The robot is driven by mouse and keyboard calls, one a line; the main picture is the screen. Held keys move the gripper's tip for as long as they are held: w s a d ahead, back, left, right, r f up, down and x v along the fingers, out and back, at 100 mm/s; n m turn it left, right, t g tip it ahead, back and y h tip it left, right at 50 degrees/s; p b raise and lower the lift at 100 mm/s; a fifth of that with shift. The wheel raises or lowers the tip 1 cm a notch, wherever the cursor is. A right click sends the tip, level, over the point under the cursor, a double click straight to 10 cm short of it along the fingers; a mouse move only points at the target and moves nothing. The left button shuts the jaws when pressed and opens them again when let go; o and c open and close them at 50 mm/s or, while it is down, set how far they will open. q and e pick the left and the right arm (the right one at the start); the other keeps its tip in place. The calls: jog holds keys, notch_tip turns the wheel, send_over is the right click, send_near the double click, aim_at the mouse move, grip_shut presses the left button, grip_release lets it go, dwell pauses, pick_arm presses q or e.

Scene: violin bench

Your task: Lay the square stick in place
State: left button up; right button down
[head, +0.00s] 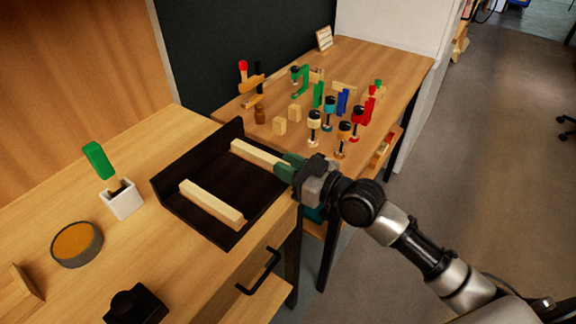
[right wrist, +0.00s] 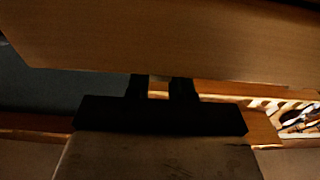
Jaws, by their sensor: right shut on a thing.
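My right gripper (head: 288,166) is shut on the end of a pale square stick (head: 258,152) at the right edge of the dark tray (head: 168,187). The stick points left and away over the tray's far part; I cannot tell whether it touches the floor of the tray. A second pale stick (head: 212,203) lies in the near part of the tray, roughly parallel to it. In the right wrist view the dark fingers (right wrist: 160,88) close on a small pale piece, mostly hidden. My left gripper is not in view.
A white cup (head: 122,202) with a green-handled tool, a round tin (head: 77,244) and a black block (head: 136,306) stand left of the tray. Several coloured clamps and small wood blocks (head: 280,126) stand on the bench behind. A drawer handle (head: 260,271) juts out in front.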

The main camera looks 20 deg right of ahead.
jog(key=shift+f, duration=0.25)
jog(key=c, duration=1)
grip_release()
jog(key=shift+r, duration=0.1)
jog(key=shift+r, duration=0.25)
jog(key=shift+b+v, duration=0.6)
jog(key=shift+v, duration=5.4)
jog(key=shift+f, duration=0.1)
